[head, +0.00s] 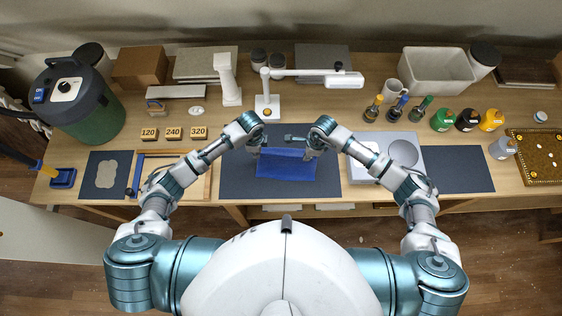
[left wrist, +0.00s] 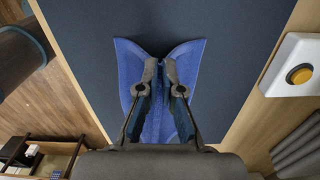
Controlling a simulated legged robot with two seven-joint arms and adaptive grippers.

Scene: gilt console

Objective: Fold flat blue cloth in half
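The blue cloth (head: 286,168) lies on a dark mat (head: 235,183) at the middle of the table's front. Its far edge looks raised between my two grippers, with a darker fold of cloth there. My left gripper (head: 257,152) is at the cloth's far left corner. In the left wrist view, the fingers of my left gripper (left wrist: 163,82) are closed on the cloth (left wrist: 130,60), which bunches between them and spreads to both sides. My right gripper (head: 308,154) is at the far right corner and appears shut on it; its fingertips are small and partly hidden.
A white lamp (head: 310,75) stands behind the mat. A grey tray (head: 402,152) lies to the right and a wooden frame (head: 203,184) to the left. Bottles (head: 372,110) stand behind the tray. The mat is bare left and right of the cloth.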

